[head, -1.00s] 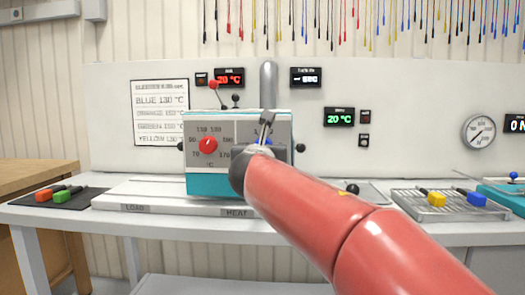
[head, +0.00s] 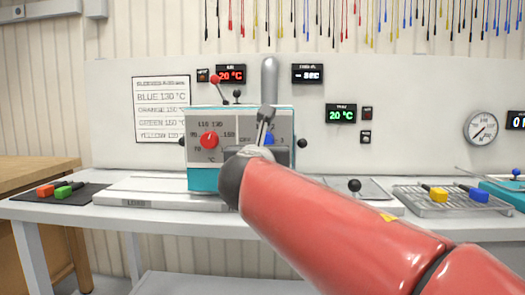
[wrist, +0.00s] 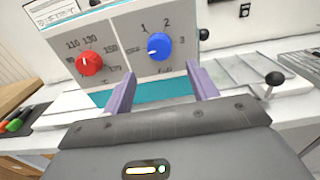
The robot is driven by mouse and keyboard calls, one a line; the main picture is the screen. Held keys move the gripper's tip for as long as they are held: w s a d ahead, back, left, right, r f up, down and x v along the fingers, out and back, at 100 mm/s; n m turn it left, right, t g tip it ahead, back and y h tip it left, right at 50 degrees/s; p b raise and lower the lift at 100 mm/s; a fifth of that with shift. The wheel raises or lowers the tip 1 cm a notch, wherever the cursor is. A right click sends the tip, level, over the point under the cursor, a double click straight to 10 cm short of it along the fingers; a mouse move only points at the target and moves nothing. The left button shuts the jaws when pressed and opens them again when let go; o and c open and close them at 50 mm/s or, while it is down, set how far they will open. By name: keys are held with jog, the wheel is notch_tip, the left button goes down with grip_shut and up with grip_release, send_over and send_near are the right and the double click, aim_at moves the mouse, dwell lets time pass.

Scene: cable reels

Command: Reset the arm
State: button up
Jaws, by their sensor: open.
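My red arm reaches up from the lower right in the head view. My gripper (head: 265,122) is in front of the grey and teal machine (head: 203,180). In the wrist view my gripper (wrist: 160,85) shows two purple fingers spread apart, with nothing between them. Beyond the fingers are the machine's red dial (wrist: 89,63) on the left and its blue dial (wrist: 159,46) on the right. The fingers look apart from both dials. In the head view the red dial (head: 209,140) is clear, while my gripper partly hides the blue dial (head: 269,139).
A dark mat (head: 88,196) with a red and a green connector lies at the left. A wire rack (head: 408,204) with a yellow and a blue connector stands at the right. A black-knobbed lever (head: 354,186) rises right of the machine. Displays and a temperature chart (head: 160,110) hang behind.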

jog(key=shift+s, duration=0.2)
jog(key=s+d+f+m+g+h, duration=0.3)
jog(key=s+d+f+m+g, duration=0.6)
jog(key=d+f+m, duration=0.9)
jog(key=s+f+m+g+y, duration=0.3)
jog(key=s+f+m, duration=1.2)
jog(key=s+m, duration=0.2)
jog(key=shift+s+d+m+y, duration=0.25)
jog(key=shift+s+m+y, duration=0.05)
jog(key=shift+s, duration=0.3)
jog(key=shift+f, duration=0.1)
